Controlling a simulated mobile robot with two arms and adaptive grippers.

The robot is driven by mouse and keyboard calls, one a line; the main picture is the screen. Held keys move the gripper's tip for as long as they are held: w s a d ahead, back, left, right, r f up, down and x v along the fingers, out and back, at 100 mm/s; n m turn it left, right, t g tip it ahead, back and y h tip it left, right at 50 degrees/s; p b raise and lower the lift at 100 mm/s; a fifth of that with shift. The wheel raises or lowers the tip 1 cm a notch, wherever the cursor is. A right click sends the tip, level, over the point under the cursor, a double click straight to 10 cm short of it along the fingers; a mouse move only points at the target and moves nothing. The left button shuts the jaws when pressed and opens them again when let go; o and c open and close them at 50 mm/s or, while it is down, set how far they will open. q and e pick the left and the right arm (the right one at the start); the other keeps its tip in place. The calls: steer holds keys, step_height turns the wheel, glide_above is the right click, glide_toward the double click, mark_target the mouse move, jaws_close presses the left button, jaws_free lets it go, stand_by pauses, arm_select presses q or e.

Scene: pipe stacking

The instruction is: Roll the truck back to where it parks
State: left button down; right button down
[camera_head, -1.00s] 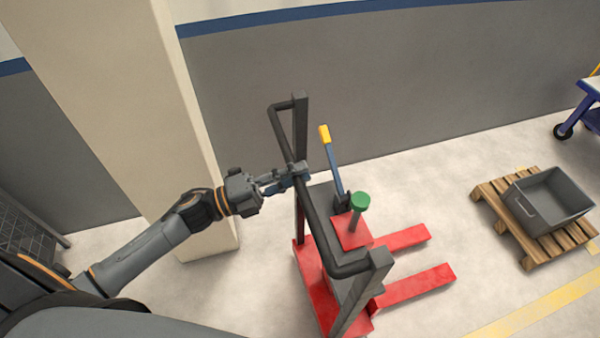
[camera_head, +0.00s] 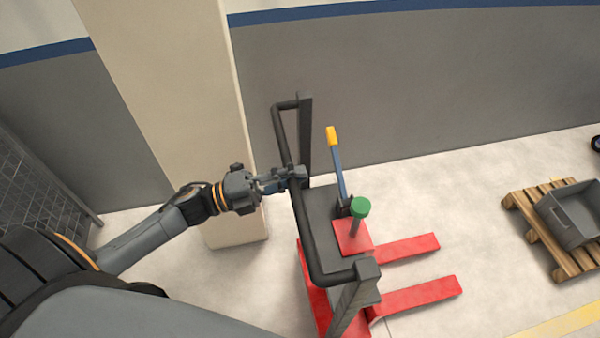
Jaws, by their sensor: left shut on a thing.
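The truck (camera_head: 350,236) is a red hand stacker with a dark push bar (camera_head: 303,232) and two red forks (camera_head: 415,298) pointing right. It has a blue lever with a yellow grip (camera_head: 331,137) and a green knob (camera_head: 360,207). It stands on the pale floor, close to a wall pillar. My left gripper (camera_head: 296,177) is shut on the push bar, near its far end. The truck's lower near part runs out of the picture. My right gripper is not in view.
A beige pillar (camera_head: 195,120) stands just left of the truck, with a wire mesh cage (camera_head: 40,180) farther left. A wooden pallet (camera_head: 535,235) with a grey bin (camera_head: 575,213) lies right of the forks. Yellow floor marking (camera_head: 560,328) shows at lower right; floor between forks and pallet is clear.

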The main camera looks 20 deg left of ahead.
arm_select(q)
steer(key=c, duration=1.7)
jaws_free()
steer(key=shift+s+a+f, duration=0.1)
steer(key=shift+a+f, duration=0.1)
steer(key=shift+f, duration=0.2)
steer(key=shift+c, duration=0.2)
steer(key=o, duration=0.3)
steer(key=shift+s+a, duration=0.15)
steer(key=shift+a, duration=0.1)
steer(key=shift+o, duration=1.2)
steer(key=shift+s+a+r, duration=0.2)
steer(key=shift+s+a, duration=0.2)
steer(key=shift+a, duration=0.15)
steer(key=shift+w+d, duration=0.2)
steer(key=shift+d, duration=0.05)
steer(key=v, duration=1.2)
steer(key=shift+s, duration=0.15)
